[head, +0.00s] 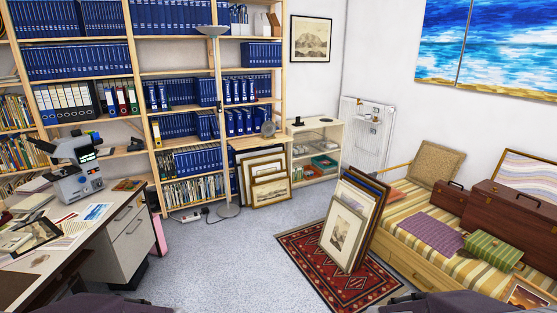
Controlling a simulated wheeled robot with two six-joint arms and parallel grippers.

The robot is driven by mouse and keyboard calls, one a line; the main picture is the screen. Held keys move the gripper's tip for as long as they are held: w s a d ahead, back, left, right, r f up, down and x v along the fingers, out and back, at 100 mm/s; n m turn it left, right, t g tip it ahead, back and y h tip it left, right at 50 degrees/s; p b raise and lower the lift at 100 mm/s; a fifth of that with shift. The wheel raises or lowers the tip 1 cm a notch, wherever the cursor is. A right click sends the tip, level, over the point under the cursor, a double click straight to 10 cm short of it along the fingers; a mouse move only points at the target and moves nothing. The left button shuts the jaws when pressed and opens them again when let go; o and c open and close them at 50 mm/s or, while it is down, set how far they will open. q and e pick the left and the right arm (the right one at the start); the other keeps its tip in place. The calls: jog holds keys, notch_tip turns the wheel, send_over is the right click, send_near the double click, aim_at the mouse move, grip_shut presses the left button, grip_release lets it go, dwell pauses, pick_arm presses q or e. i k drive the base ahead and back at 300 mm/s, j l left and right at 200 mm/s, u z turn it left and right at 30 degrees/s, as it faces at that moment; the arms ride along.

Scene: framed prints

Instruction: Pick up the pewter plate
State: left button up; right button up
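A small round grey disc (268,128), which looks like the pewter plate, stands near the wooden surface above the leaning framed prints at the back of the room. It is far away and small, so its material and exact support are hard to tell. Neither of my grippers is in view. Only dark parts that look like my own arms show at the bottom edge.
Framed prints (270,191) lean below the disc. More frames (345,232) lean beside the daybed on a red rug (325,262). A floor lamp (214,32) stands left of the disc. A cluttered desk (125,230) is at left. Grey floor (225,260) between is clear.

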aim_at(268, 128)
jog(key=i, duration=4)
jog(key=i+u, duration=0.15)
jog(key=i, duration=0.3)
jog(key=i+l+u, duration=0.15)
jog(key=i, duration=0.3)
jog(key=i+l+u, duration=0.2)
jog(key=i, duration=0.25)
jog(key=i+l+u, duration=0.15)
jog(key=i, duration=0.3)
jog(key=i+l+u, duration=0.15)
jog(key=i, duration=0.25)
jog(key=i+l+u, duration=0.55)
jog(key=l, duration=0.1)
